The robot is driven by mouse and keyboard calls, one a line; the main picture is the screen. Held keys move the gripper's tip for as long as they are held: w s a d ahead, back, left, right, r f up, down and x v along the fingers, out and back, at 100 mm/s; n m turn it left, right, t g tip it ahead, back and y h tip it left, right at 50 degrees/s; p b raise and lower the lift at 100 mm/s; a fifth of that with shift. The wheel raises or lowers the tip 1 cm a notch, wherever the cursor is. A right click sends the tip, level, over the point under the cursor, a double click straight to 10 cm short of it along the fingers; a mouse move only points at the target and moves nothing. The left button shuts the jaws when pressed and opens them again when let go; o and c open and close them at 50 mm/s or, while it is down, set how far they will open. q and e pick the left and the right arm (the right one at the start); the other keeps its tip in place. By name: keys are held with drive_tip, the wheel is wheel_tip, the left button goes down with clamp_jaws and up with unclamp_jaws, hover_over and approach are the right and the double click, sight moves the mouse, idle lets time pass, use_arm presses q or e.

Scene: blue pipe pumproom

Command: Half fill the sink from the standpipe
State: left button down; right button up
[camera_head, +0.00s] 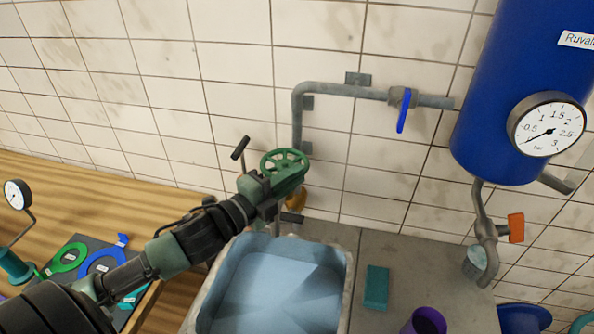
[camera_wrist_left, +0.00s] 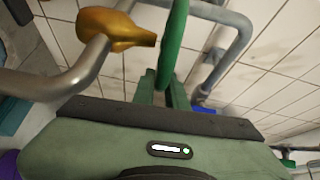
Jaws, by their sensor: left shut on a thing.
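A green spoked handwheel (camera_head: 284,160) sits at the wall end of the standpipe, above a brass body (camera_head: 297,197). My left gripper (camera_head: 283,179) is shut on the wheel's rim. In the left wrist view, the fingers (camera_wrist_left: 160,92) close around the green wheel (camera_wrist_left: 173,40), seen edge-on, beside the brass body (camera_wrist_left: 115,30). The sink (camera_head: 350,285) lies below and in front, with a pale rim. Its inside looks light blue, like water; I cannot tell the level exactly. My arm covers its left edge and part of the standpipe. My right gripper is not in view.
A grey pipe (camera_head: 335,90) with a blue lever (camera_head: 404,111) runs along the tiled wall to a blue tank (camera_head: 505,90) with a gauge (camera_head: 548,125). An orange-handled tap (camera_head: 516,227), teal block (camera_head: 376,288) and purple cup (camera_head: 428,320) are at right. A wooden bench (camera_head: 100,195) stands left.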

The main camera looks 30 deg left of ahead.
use_arm(q)
drive_tip(key=shift+s+a+m+g+h, duration=0.2)
drive_tip(key=shift+m+g+h, duration=0.1)
drive_tip(key=shift+m+h, duration=0.4)
drive_tip(key=shift+s+a+m+g+h, duration=0.1)
drive_tip(key=shift+a+m+g+h, duration=0.2)
drive_tip(key=shift+h, duration=0.6)
drive_tip(key=shift+d+r, duration=0.1)
drive_tip(key=c, duration=1.5)
unclamp_jaws()
drive_tip(key=shift+c, duration=0.2)
drive_tip(key=shift+o, duration=0.4)
drive_tip(key=shift+w, duration=0.1)
drive_tip(key=shift+s+a+f, duration=0.15)
drive_tip(key=shift+s, duration=0.2)
drive_tip(key=shift+s+a+f, duration=0.1)
drive_tip(key=shift+s, duration=0.25)
drive_tip(key=b+v, duration=0.1)
drive_tip(key=v, duration=0.5)
drive_tip(key=shift+r, duration=0.2)
drive_tip(key=shift+s+a, duration=0.1)
